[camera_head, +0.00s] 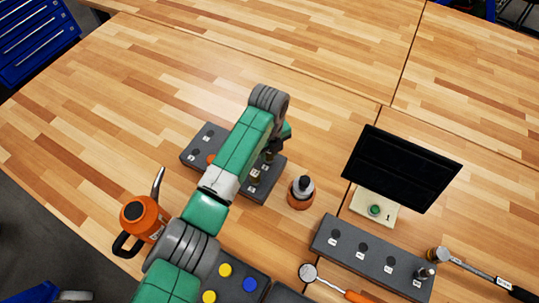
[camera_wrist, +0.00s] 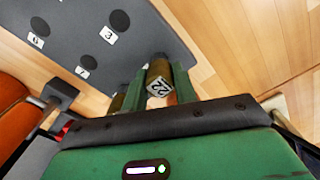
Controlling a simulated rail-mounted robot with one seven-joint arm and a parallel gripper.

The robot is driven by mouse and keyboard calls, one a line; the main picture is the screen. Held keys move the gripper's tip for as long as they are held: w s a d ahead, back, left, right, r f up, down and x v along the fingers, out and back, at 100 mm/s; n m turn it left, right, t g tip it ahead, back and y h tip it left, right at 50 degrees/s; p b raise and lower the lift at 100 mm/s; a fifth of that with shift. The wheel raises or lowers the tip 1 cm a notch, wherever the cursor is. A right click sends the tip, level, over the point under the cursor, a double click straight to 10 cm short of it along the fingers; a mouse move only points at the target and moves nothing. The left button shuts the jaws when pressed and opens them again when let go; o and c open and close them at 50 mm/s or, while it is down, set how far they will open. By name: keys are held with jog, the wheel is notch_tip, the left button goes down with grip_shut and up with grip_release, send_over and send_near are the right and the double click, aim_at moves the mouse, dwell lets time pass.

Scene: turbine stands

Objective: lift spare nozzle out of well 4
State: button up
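A dark grey block with numbered wells (camera_head: 197,150) lies under my arm in the head view. Its top also shows in the wrist view (camera_wrist: 85,18), with round wells and white number tags. A brass-coloured nozzle tagged 22 (camera_wrist: 158,72) stands between the two green fingers of my gripper (camera_wrist: 160,84), near the block's edge. The fingers are close along both its sides; I cannot tell whether they press on it. Another brass-coloured piece (camera_wrist: 117,102) shows left of the left finger. In the head view my arm hides most of the gripper. The nozzle's well number is hidden.
A second grey block (camera_head: 345,252) with wells holds a metal piece (camera_head: 425,273) at its right end. An orange-based bottle (camera_head: 301,192) stands close right of the first block. A dark screen (camera_head: 401,167), an orange jug (camera_head: 142,216) and tools lie around. The back table is clear.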

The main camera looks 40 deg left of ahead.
grip_shut()
jog(key=shift+r+p, duration=0.7)
notch_tip(320, 180, up, 5)
jog(key=p, duration=0.4)
jog(key=shift+f+p, duration=0.1)
jog(key=shift+p, duration=0.2)
jog(key=shift+f, duration=0.1)
